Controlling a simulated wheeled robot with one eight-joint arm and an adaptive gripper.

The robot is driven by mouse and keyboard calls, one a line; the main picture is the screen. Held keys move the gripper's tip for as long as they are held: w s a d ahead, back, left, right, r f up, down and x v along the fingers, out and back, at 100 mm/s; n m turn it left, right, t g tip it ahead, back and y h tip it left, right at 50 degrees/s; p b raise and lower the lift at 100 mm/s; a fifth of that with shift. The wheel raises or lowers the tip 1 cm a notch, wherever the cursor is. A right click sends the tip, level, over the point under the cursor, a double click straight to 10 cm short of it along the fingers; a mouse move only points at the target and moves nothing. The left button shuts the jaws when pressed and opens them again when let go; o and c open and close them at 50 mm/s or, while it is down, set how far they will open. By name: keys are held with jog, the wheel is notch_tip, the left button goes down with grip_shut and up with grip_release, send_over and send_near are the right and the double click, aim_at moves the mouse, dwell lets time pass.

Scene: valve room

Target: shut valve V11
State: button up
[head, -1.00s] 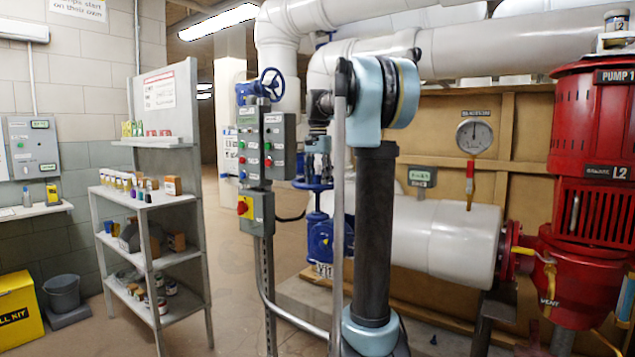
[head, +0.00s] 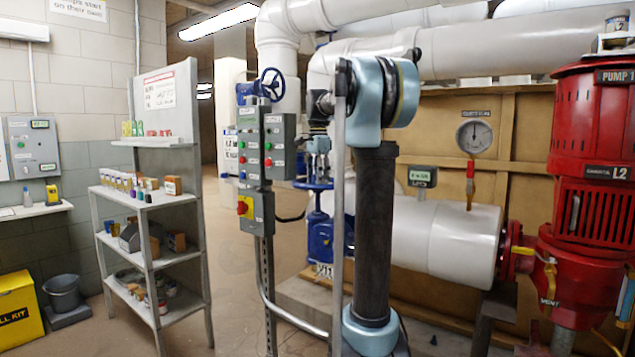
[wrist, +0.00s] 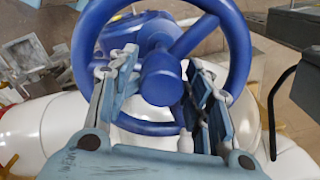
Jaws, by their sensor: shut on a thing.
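Valve V11 is a blue body (head: 319,236) with its tag (head: 325,271) at the foot, standing behind my arm in the head view. Its blue handwheel (head: 312,186) lies flat on top and is partly hidden by my arm. In the wrist view the handwheel (wrist: 238,60) fills the upper middle, with its round hub (wrist: 161,78) in the centre. My gripper (head: 318,163) points down onto the wheel from above. In the wrist view my gripper (wrist: 160,72) has one finger on each side of the hub, among the spokes, shut on the handwheel. The exact contact points are unclear.
A grey post with button boxes (head: 278,148) and a bent rail stands left of the valve. Another blue handwheel (head: 271,84) is above it. A white pipe (head: 455,237) and the red pump (head: 590,160) are to the right. Floor between the shelf (head: 150,200) and post is clear.

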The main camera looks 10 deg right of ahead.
jog(key=o, duration=0.9)
jog(key=shift+w+f, duration=0.1)
jog(key=shift+w, duration=0.05)
jog(key=shift+r, duration=3.3)
jog(key=n, duration=0.8)
